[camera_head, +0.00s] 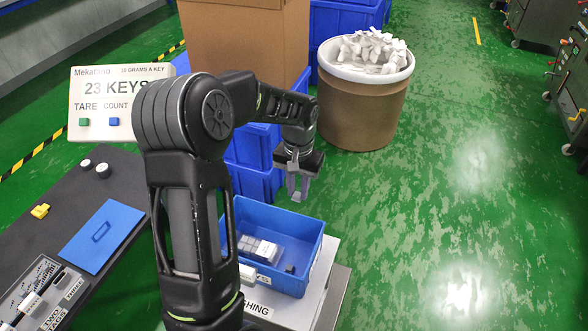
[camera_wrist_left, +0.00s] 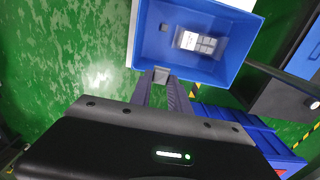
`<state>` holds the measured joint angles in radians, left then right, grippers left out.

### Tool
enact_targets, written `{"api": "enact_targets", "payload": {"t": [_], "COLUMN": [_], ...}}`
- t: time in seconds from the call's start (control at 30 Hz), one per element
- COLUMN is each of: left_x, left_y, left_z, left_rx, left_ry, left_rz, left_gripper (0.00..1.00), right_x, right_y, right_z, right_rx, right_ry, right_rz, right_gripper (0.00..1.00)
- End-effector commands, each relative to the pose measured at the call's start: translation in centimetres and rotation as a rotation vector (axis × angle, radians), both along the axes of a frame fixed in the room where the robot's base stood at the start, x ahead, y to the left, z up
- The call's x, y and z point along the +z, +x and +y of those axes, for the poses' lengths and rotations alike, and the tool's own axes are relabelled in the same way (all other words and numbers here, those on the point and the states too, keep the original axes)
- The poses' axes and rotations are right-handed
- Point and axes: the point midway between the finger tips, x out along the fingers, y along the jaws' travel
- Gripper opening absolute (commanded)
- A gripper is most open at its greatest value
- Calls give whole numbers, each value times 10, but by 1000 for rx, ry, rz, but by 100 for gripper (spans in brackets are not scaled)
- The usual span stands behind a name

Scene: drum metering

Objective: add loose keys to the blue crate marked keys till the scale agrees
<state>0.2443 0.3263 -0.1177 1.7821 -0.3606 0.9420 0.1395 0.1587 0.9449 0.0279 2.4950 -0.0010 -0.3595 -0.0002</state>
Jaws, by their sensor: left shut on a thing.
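The blue crate (camera_head: 308,240) stands open on the pale scale platform (camera_head: 318,296), and it also shows in the left wrist view (camera_wrist_left: 225,72). Inside lie a clear pack of grey and white pieces (camera_wrist_left: 200,42) and one small loose dark grey key (camera_wrist_left: 164,27). My left gripper (camera_head: 297,190) hangs above the crate's far edge. It is shut on a small grey key (camera_wrist_left: 161,75), held apart from the crate. The scale display (camera_head: 115,95) reads 23 KEYS. My right gripper is out of view.
A brown drum (camera_head: 360,112) with a white rim holds a heap of pale pieces (camera_head: 372,50). Blue crates (camera_head: 250,150) and a cardboard box (camera_head: 245,40) stand behind the scale. A dark bench (camera_head: 85,190) with a blue lid-like panel (camera_head: 103,237) is left.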

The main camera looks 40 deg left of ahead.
Motion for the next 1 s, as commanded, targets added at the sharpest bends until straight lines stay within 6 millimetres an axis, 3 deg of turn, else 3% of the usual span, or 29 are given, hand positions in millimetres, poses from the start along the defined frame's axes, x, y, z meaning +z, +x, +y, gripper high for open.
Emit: {"api": "enact_targets", "payload": {"t": [0.1,0.57,0.77,1.0], "left_x": [8,4,-14,-55], "left_y": [-6,-7,-7,-7], "left_z": [6,8,8,8], "left_rx": [12,14,14,14], "left_ry": [0,1,1,0], "left_rz": [1,0,0,2], "left_gripper": [0,0,0,0], "right_x": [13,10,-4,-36], "right_y": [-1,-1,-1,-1], "right_z": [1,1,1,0], "right_rx": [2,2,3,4], "right_ry": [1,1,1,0], "right_rz": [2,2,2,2], "right_gripper": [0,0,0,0]}}
